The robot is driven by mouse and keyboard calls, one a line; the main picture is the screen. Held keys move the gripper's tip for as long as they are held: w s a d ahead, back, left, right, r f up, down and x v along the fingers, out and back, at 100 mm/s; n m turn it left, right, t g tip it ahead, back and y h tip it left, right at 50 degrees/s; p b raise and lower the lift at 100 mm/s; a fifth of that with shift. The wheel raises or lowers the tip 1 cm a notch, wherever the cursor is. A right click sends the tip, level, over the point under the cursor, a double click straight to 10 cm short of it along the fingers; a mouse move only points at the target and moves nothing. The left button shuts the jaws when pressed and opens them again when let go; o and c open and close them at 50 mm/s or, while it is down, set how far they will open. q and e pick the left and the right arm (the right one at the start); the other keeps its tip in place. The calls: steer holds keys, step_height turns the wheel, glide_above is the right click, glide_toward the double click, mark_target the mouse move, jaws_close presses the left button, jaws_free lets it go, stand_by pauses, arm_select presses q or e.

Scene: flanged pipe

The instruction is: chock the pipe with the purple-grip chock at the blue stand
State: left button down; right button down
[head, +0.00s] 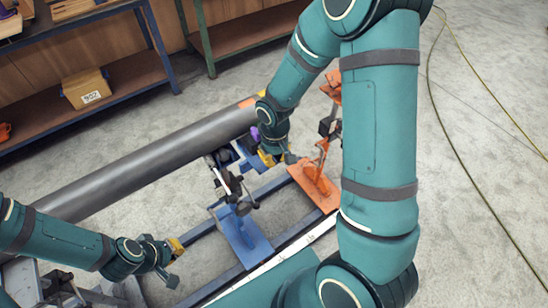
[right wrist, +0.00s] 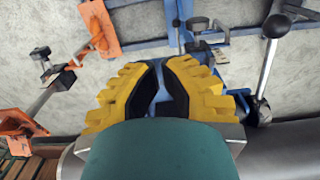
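The grey pipe (head: 150,160) lies slanted across the head view. The blue stand (head: 242,235) is beside it near the middle, with a dark clamp and lever on its post. A small purple patch (head: 254,133), perhaps the chock's grip, shows at the pipe's edge beside my right wrist; the rest of the chock is hidden. My right gripper (head: 278,160) is low beside the pipe, between the blue and orange stands. In the right wrist view its yellow fingers (right wrist: 160,64) are close together, with blue metal behind the gap. My left gripper (head: 176,263) is open and empty, left of the blue stand.
An orange stand (head: 315,185) is right of the blue one on the blue rail frame (head: 285,185). It also shows in the right wrist view (right wrist: 100,28). Cables (head: 470,185) cross clear floor at right.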

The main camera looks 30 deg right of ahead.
step_height(320, 180, up, 10)
steer(key=p, duration=0.1)
steer(key=shift+w, duration=0.2)
steer(key=shift+s, duration=0.1)
